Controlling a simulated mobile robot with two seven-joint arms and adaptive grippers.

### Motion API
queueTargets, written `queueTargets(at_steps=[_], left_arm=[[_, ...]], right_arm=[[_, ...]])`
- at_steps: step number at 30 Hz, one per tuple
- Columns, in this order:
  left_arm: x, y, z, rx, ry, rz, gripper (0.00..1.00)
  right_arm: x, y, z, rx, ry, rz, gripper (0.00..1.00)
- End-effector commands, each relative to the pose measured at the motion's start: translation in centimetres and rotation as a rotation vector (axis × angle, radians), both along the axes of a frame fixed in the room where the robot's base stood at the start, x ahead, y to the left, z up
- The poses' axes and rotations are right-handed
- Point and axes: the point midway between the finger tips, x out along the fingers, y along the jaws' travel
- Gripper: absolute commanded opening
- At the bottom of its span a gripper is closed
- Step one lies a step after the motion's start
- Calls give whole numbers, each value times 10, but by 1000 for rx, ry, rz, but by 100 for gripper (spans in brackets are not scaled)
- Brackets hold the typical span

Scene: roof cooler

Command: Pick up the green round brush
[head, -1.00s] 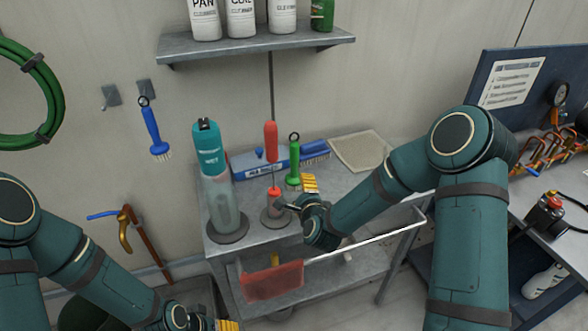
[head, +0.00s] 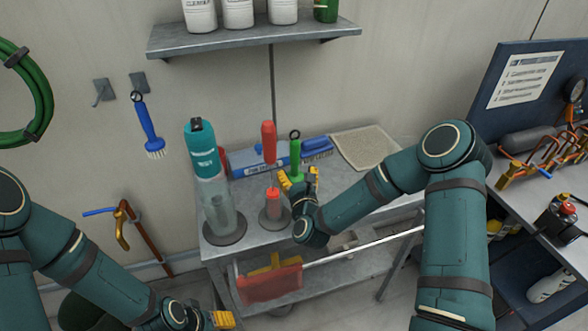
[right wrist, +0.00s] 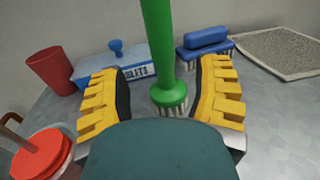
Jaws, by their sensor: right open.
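The green round brush (head: 295,158) stands upright on the grey cart top, its ring at the top. In the right wrist view its green handle and round head (right wrist: 168,92) are between the two yellow fingers, bristles down. My right gripper (head: 299,181) is open around the brush, with a visible space on each side; the same gripper (right wrist: 163,95) fills the lower right wrist view. My left gripper (head: 222,319) is at the bottom edge of the head view, partly cut off, and I cannot tell whether it is open.
A teal bottle (head: 202,150), a red-handled tool in a clear holder (head: 269,145) and a blue box (head: 250,163) stand close by on the cart (head: 222,258). A blue brush (right wrist: 206,44) and a beige mat (right wrist: 285,50) are behind. A blue brush (head: 147,130) hangs on the wall.

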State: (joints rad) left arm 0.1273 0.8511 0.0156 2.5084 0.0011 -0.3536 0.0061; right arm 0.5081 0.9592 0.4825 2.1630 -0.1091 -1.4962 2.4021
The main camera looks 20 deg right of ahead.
Motion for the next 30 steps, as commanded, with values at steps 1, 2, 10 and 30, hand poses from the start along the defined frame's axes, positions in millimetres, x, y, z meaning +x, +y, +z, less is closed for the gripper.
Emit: queueTargets(at_steps=[1,2,10,30], left_arm=[[0,0,0,0,0,0,57],[0,0,0,0,0,0,57],[0,0,-1,0,1,0,57],[0,0,-1,0,1,-1,57]], right_arm=[[6,-1,0,-1,-1,-1,64],[9,-1,0,-2,-2,-1,64],[42,-8,-4,-4,-1,1,64],[62,-11,-4,-3,1,1,0]])
